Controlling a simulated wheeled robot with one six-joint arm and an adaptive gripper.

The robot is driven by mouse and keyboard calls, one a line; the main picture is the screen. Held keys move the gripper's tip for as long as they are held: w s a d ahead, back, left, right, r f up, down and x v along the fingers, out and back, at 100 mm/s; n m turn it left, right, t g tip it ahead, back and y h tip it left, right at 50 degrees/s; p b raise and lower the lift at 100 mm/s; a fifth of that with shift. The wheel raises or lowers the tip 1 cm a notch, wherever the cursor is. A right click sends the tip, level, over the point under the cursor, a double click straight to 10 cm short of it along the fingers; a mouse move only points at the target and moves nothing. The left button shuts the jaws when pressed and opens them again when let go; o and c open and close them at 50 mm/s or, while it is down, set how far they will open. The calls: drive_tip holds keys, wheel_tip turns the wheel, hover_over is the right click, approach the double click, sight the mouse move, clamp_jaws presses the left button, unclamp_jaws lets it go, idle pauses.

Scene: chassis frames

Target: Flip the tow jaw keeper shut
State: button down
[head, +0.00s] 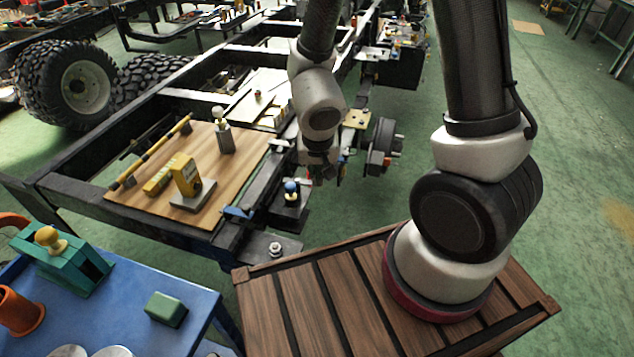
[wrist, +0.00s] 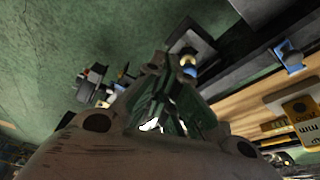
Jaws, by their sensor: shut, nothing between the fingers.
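My gripper (head: 322,172) is shut and empty, pointing down beside the right rail of the chassis frame (head: 215,243). Its dark fingers also show in the wrist view (wrist: 165,98). No part is plainly recognisable as the tow jaw keeper. A black bracket (head: 285,216) carries a blue-topped knob (head: 291,187) just left of and below my gripper; the knob also shows in the wrist view (wrist: 188,63). A teal jaw-like fixture (head: 85,270) with a yellow knob (head: 47,238) stands on the blue table at lower left, well away from my gripper. Whether either holds the keeper I cannot tell.
A wooden board (head: 225,175) on the frame bears yellow blocks and a grey post (head: 225,138). A blue clamp (head: 237,211) sits at its corner. The blue table (head: 120,310) holds a green block (head: 166,309) and an orange cup (head: 20,312). Green floor lies open at right.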

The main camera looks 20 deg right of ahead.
drive_tip(key=w+d+f, duration=0.2)
drive_tip(key=w+f, duration=0.4)
drive_tip(key=f, duration=0.4)
drive_tip(key=shift+w, duration=0.35)
idle(0.4)
